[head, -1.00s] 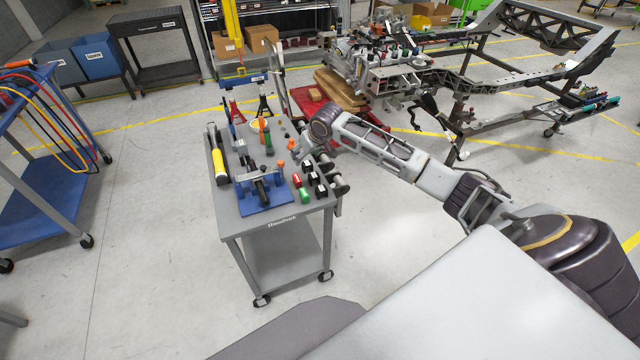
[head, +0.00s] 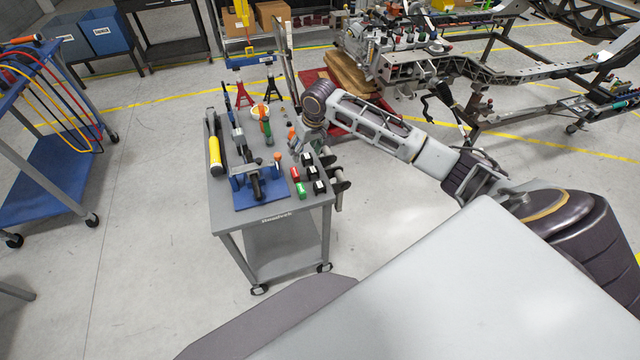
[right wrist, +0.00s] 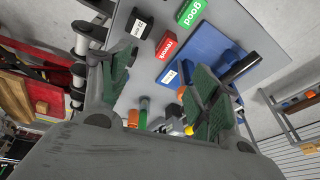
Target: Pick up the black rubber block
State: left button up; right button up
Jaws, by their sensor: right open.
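My left gripper is not in view.
The cart (head: 226,219) also carries a blue fixture (head: 262,197), a yellow-handled tool (head: 215,155) and an orange-and-green tool (head: 265,126). Dark rollers (right wrist: 82,45) stick out along the cart edge by the left finger.

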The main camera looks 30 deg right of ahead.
aim_at(320, 184)
jog(key=s+d+m+g, duration=0.1)
jog(key=s+m+g, duration=0.1)
jog(key=s, duration=0.3)
jog(key=shift+s+d+f+m+g+h, duration=0.3)
jog(key=shift+s+f+g+h, duration=0.1)
jog(key=shift+g, duration=0.1)
jog(key=shift+f, duration=4.25)
jog(key=shift+d+f, duration=0.1)
jog(key=shift+f, duration=2.5)
jog(key=c, duration=1.1)
